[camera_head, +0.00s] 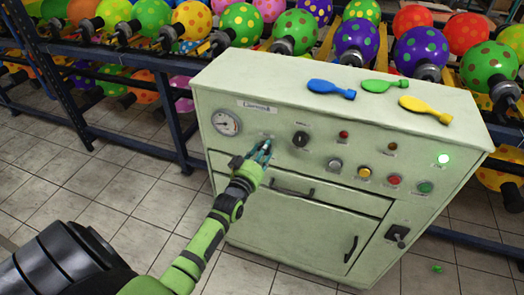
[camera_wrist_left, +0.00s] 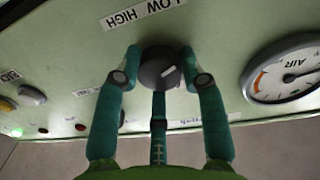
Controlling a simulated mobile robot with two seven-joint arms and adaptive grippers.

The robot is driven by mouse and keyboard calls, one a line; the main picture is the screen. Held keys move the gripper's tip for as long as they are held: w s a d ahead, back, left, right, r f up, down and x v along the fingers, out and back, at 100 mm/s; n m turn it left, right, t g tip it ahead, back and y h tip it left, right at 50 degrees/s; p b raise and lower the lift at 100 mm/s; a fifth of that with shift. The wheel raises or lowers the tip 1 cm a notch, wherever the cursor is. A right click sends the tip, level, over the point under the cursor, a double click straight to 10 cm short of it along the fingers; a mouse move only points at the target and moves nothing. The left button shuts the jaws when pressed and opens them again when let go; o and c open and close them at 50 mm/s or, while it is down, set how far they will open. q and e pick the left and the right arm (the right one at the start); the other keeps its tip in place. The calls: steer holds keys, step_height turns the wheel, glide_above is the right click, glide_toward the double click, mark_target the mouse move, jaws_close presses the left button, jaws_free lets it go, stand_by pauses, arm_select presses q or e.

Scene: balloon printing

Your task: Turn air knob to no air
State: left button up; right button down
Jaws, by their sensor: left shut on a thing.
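The control cabinet (camera_head: 300,230) is pale green. My left gripper (camera_head: 262,150) is at its front panel, right of the round air gauge (camera_head: 225,122). In the left wrist view, the dark round air knob (camera_wrist_left: 158,73) with a short white mark sits between the teal fingers of the left gripper (camera_wrist_left: 161,62), which is shut on it. A LOW HIGH label (camera_wrist_left: 143,14) is beside the knob, and the gauge (camera_wrist_left: 287,72) marked AIR is at the right. The gripper hides the knob in the head view. My right gripper is not in view.
Another black knob (camera_head: 300,139) and several buttons lie right of the gripper. Deflated blue (camera_head: 331,89), green (camera_head: 385,86) and yellow (camera_head: 425,108) balloons lie on the cabinet top. A rack of inflated balloons (camera_head: 240,25) stands behind. Tiled floor at left is clear.

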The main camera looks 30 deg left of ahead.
arm_select(q)
steer(key=shift+w+r+n, duration=0.1)
steer(key=shift+r+n, duration=0.1)
steer(key=shift+n, duration=1.5)
steer(key=shift+r+n, duration=0.1)
steer(key=shift+n, duration=0.2)
steer(key=o, duration=1.1)
steer(key=shift+o, duration=0.2)
steer(key=shift+f, duration=0.2)
steer(key=s+d, duration=0.2)
steer(key=s, duration=1)
steer(key=shift+f, duration=0.2)
steer(key=shift+w, duration=0.1)
